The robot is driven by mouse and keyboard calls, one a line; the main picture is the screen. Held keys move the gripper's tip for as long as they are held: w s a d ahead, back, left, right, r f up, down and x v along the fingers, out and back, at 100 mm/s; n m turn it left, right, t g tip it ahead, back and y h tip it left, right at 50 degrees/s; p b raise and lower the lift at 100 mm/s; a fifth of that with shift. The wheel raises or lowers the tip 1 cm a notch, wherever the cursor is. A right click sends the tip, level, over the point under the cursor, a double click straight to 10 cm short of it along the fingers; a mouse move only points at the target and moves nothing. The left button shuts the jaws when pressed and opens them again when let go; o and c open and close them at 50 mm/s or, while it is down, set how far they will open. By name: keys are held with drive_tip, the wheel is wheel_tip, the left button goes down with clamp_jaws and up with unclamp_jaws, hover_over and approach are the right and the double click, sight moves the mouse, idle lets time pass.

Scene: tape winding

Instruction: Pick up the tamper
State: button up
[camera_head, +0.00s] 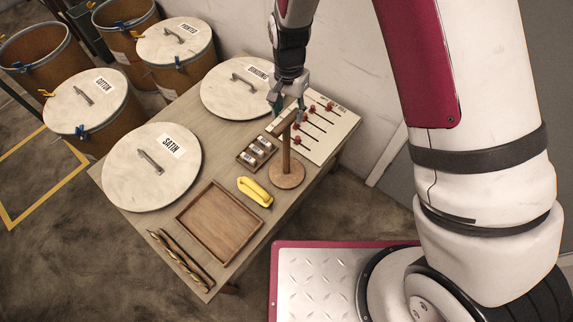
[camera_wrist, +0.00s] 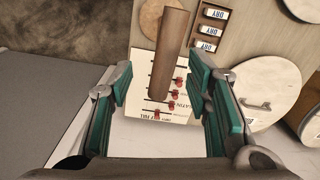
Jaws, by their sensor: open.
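The tamper is a wooden upright handle on a round wooden base (camera_head: 287,175), standing on the table. Its handle also shows in the wrist view (camera_wrist: 171,60), between the lines of my two green-padded fingers. My gripper (camera_head: 288,103) is open, pointing down, close above the top of the handle in the head view. In the wrist view my gripper (camera_wrist: 160,80) has its fingers wide apart, with no finger visibly touching the handle. Whether the handle's end is between the pads is hard to tell.
A white slider board (camera_head: 325,130) lies behind the tamper. A small tray of labelled blocks (camera_head: 257,153) and a yellow object (camera_head: 255,191) lie to its left. An empty wooden tray (camera_head: 220,222), twisted rods (camera_head: 180,260) and round lids (camera_head: 150,165) share the table (camera_head: 215,130).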

sight(288, 121)
wheel_tip(288, 121, down, 6)
drive_tip(key=shift+r+b, duration=0.15)
drive_tip(key=shift+b, duration=0.85)
drive_tip(key=shift+w+a+f+b, duration=0.15)
drive_tip(key=shift+f+b, duration=0.6)
drive_tip(key=shift+f, duration=0.6)
drive_tip(key=shift+w+a+f+b, duration=0.15)
drive_tip(key=shift+f+b, duration=0.6)
drive_tip(key=shift+f, duration=0.55)
drive_tip(key=shift+r, duration=0.1)
clamp_jaws()
